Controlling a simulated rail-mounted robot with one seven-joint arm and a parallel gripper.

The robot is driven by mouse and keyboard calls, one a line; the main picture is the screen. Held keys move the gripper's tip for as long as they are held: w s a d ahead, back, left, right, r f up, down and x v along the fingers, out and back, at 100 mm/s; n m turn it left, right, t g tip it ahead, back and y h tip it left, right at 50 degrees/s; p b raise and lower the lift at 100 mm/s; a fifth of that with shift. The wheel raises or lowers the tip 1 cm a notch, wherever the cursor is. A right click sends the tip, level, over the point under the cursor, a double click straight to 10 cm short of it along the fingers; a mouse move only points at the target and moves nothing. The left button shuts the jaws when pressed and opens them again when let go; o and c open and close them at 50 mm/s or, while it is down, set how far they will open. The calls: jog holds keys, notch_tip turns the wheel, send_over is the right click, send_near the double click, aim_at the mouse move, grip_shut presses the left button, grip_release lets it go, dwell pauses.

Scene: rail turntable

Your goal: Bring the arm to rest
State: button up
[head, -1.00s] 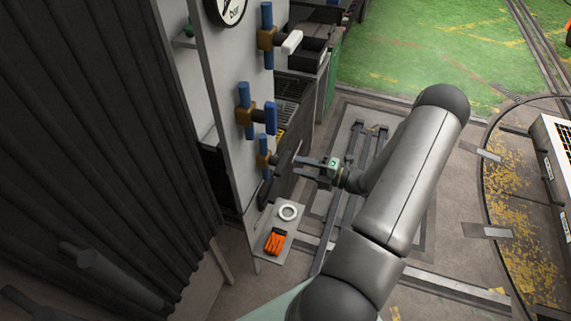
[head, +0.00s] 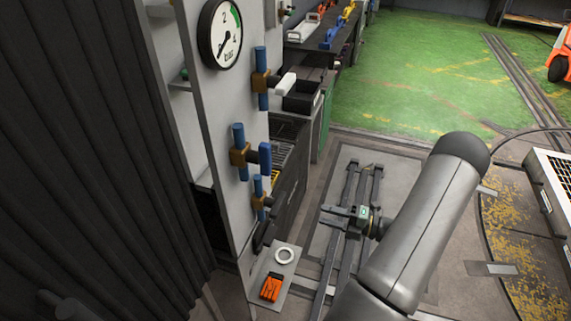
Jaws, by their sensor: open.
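My grey arm reaches in from the lower right of the head view. My gripper (head: 330,217) points left over the floor rails, open, with nothing seen between its fingers. It is apart from the panel (head: 228,130) at its left. The lowest blue valve (head: 259,200) on that panel is left of the fingers with a clear gap between them. Fine detail at the fingertips is too small to tell.
Two more valves, one with a white handle (head: 286,84) and one with a blue handle (head: 265,158), and a gauge (head: 221,34) are on the panel. A small shelf (head: 269,267) holds a white ring (head: 284,256) and an orange item (head: 271,288). Green floor (head: 420,80) lies open behind.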

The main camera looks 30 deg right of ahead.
jog(key=s+a+r+n+g, duration=0.1)
jog(key=a+r+n+g, duration=0.5)
jog(key=a+n, duration=0.4)
jog(key=s+a+r+n+g, duration=0.1)
jog(key=a+r+n+g, duration=0.4)
jog(key=a+n+g, duration=0.45)
jog(key=s+a+r+n+t+h, duration=0.1)
jog(key=s+a+r+n+h, duration=0.2)
jog(key=n, duration=1)
jog(key=s+a+r+n+t+h, duration=0.1)
jog(key=s+a+r+n+h, duration=0.2)
jog(key=n, duration=1)
jog(key=s+r+h, duration=0.1)
jog(key=s+h, duration=0.2)
jog(key=h, duration=0.2)
jog(key=shift+s+r+n+h, duration=0.15)
jog(key=shift+r+n+h, duration=0.15)
jog(key=shift+n+h, duration=0.1)
